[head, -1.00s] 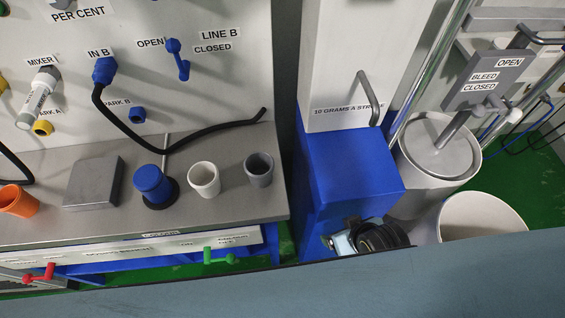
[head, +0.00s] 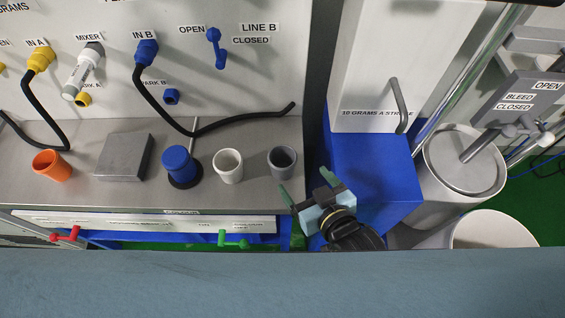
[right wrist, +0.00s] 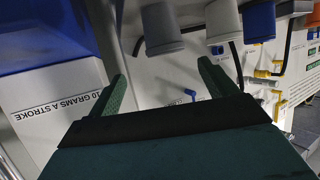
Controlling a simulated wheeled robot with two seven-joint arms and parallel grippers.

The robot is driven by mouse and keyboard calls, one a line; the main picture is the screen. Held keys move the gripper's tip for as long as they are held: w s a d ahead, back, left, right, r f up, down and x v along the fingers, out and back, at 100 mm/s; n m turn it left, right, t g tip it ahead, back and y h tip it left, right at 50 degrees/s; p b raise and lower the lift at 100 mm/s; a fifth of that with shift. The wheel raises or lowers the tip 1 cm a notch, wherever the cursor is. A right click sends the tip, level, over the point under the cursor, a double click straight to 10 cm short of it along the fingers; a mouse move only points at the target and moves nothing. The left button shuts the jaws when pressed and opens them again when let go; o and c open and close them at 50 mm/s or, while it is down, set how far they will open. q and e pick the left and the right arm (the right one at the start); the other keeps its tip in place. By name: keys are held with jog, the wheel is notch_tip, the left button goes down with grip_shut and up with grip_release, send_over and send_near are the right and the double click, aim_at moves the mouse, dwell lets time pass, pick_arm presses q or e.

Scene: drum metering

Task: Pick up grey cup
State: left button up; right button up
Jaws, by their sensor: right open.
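The grey cup (head: 283,163) stands upright at the right end of the steel counter in the head view, right of the white cup (head: 228,167). My right gripper (head: 305,186) is open and empty, just in front and to the right of the grey cup, apart from it. In the right wrist view the picture is turned over. The grey cup (right wrist: 160,28) hangs at the top, beyond and between the two green fingers (right wrist: 162,72). The white cup (right wrist: 223,20) is to its right there. My left gripper is not in view.
A blue knob on a black base (head: 178,166), a metal block (head: 124,157) and an orange cup (head: 51,165) are further left. A black hose (head: 235,122) crosses behind the cups. A blue stand (head: 372,175) is right of the counter.

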send_near(278, 151)
jog(key=x, duration=0.1)
jog(key=b+x, duration=0.1)
jog(key=x, duration=0.1)
jog(key=shift+w+d+f, duration=0.25)
jog(key=shift+w+f, duration=0.1)
jog(key=x, duration=0.2)
jog(key=a+x, duration=0.1)
jog(key=x, duration=0.1)
jog(key=shift+s+r, duration=0.1)
jog(key=shift+r, duration=0.1)
jog(key=shift+w+a+f+b, duration=0.2)
jog(key=shift+w+b, duration=0.15)
jog(key=shift+w, duration=0.15)
jog(key=c, duration=1.1)
